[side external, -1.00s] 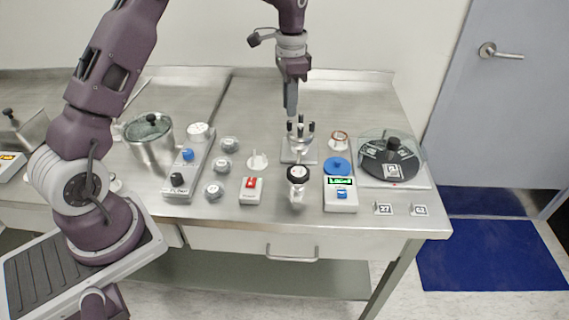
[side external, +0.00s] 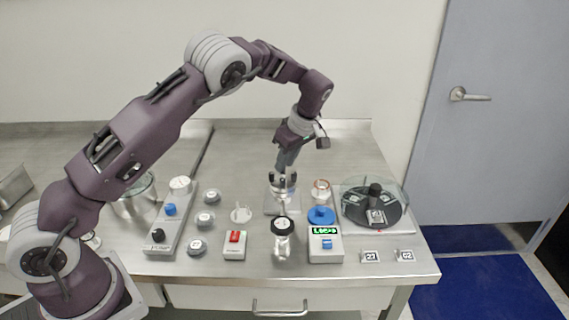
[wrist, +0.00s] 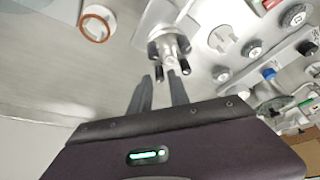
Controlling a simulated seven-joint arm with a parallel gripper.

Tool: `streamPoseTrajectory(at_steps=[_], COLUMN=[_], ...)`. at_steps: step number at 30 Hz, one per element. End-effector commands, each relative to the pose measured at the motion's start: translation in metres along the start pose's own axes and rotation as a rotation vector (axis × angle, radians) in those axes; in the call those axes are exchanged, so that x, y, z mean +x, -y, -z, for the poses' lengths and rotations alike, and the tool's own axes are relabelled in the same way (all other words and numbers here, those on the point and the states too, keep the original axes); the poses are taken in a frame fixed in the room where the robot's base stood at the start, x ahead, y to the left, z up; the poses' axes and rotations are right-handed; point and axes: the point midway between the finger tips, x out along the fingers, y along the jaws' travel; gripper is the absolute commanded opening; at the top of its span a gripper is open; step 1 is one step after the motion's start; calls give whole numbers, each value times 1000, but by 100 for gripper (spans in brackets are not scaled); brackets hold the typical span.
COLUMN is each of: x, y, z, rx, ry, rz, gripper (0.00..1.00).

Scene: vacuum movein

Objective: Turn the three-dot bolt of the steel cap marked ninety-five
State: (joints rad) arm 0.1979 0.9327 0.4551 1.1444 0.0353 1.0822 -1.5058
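A steel fixture with several black-tipped upright posts (side external: 270,178) stands on a pale square plate at the middle of the bench. In the wrist view its round steel head (wrist: 168,42) lies just beyond my fingertips. My gripper (side external: 282,168) points down at the fixture from above. Contact with a post cannot be told. Round steel caps with small labels (side external: 205,219) sit to the left. I cannot read a ninety-five or make out three dots on any part.
A copper-rimmed ring (side external: 321,188) and a blue disc (side external: 321,215) lie right of the fixture. A black-knobbed valve (side external: 283,228), a red-switch box (side external: 235,243) and a green-display box (side external: 325,243) stand in front. A covered turntable (side external: 375,205) is at the right.

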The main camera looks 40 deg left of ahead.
Motion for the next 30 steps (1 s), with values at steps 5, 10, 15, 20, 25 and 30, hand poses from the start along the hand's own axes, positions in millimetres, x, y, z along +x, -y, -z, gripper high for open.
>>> streamPoseTrajectory(at_steps=[5,10,15,20,25,30], x=[12,12,12,12,11,11], y=[0,0,0,0,0,1], z=[0,0,0,0,0,0], rx=[1,1,2,2,22,92], ry=[0,1,1,1,1,1], rz=[1,1,0,0,-9,-37], gripper=[22,22,0,0,0,0])
